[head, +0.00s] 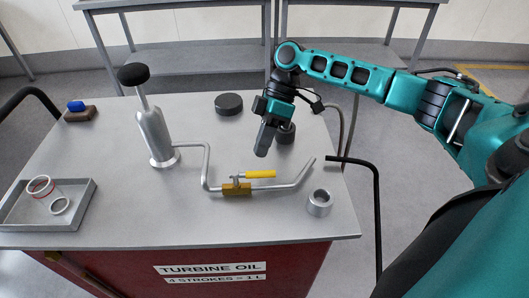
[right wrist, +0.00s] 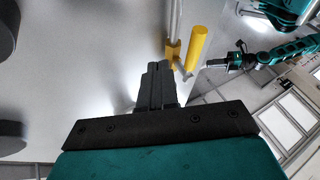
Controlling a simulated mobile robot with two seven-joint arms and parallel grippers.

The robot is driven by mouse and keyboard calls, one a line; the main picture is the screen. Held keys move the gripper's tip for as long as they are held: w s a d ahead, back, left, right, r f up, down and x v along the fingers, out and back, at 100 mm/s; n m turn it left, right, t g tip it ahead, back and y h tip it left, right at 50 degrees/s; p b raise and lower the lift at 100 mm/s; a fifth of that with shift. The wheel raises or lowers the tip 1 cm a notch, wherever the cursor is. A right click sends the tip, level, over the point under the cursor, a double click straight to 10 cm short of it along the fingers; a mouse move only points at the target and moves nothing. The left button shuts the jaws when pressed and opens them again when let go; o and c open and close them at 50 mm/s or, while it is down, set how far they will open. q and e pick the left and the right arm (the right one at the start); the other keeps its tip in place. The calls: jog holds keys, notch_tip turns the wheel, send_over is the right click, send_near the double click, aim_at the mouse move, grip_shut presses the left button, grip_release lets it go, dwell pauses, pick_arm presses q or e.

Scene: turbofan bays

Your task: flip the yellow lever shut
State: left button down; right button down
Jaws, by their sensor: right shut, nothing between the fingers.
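The yellow lever (head: 260,174) sits on a brass valve body (head: 237,189) in the metal pipe (head: 207,165). It points right, roughly along the pipe's straight run. My right gripper (head: 263,149) is shut and empty, fingers pointing down, just behind the lever and apart from it in the head view. In the right wrist view, the shut fingers (right wrist: 157,80) are left of and below the yellow lever (right wrist: 196,48), with the brass part (right wrist: 172,54) between. My left gripper is out of the head view; a small teal and black arm (right wrist: 245,58) shows at right in the wrist view, its jaws unclear.
An oil pump with a black knob (head: 153,135) stands left of the valve. A metal ring (head: 319,203) sits right of it. Black discs (head: 229,104) lie behind. A grey tray (head: 83,215) with ring parts and a blue-topped brush (head: 79,112) are at left.

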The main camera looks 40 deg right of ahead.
aim_at(261, 174)
jog(key=shift+s+a+f, duration=0.1)
jog(key=shift+s+a, duration=0.3)
jog(key=shift+s, duration=0.3)
jog(key=shift+s+a+f, duration=0.1)
jog(key=shift+s+a, duration=0.25)
jog(key=shift+s, duration=0.35)
jog(key=shift+w, duration=0.1)
